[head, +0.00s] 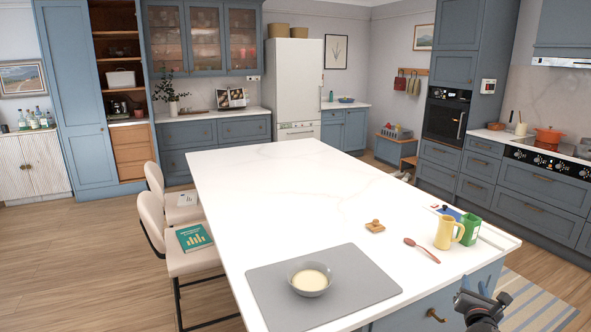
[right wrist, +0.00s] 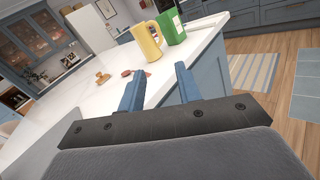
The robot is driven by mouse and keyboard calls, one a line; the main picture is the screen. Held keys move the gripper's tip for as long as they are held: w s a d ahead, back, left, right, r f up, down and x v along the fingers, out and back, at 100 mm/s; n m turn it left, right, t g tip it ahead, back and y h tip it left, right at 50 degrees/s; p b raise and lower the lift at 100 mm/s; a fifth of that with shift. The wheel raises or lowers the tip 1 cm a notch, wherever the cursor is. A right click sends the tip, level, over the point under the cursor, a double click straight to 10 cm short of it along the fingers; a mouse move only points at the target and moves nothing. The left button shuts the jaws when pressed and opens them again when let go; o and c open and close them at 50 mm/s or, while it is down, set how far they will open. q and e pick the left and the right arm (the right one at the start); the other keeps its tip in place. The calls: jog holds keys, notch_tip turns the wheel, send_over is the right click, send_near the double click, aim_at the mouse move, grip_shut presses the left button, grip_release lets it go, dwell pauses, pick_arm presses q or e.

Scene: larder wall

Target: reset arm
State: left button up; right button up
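My right gripper (head: 484,298) is at the lower right of the head view, beside the front right edge of the white island (head: 270,190). In the right wrist view its two blue fingers (right wrist: 158,88) stand apart with nothing between them. The yellow jug (right wrist: 146,42) and the green carton (right wrist: 171,27) stand on the island beyond the fingertips, not touched. My left gripper is not in view.
Chairs (head: 187,260) stand at the left side. The island's middle is clear.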

jog(key=s+a+f+m+g+y, duration=0.1)
jog(key=s+a+f+m+g, duration=0.2)
jog(key=f+m, duration=0.5)
jog(key=s+a+f+m+g+y, duration=0.1)
jog(key=s+a+f+m+g, duration=0.2)
jog(key=f+m, duration=0.5)
jog(key=s+a+f+m+g+y, duration=0.1)
jog(key=s+a+f+m+g, duration=0.25)
jog(key=f+m, duration=0.5)
jog(key=s+a+f+m+g+y, duration=0.1)
jog(key=s+a+f+g+y, duration=0.1)
jog(key=s+a+f, duration=0.9)
jog(key=s+a+f+g+y, duration=0.3)
jog(key=s+a+f, duration=0.8)
jog(key=s+a, duration=0.4)
jog(key=s, duration=0.4)
jog(key=shift+a+m+y, duration=0.3)
jog(key=shift+a+m, duration=0.05)
jog(key=shift+a, duration=0.05)
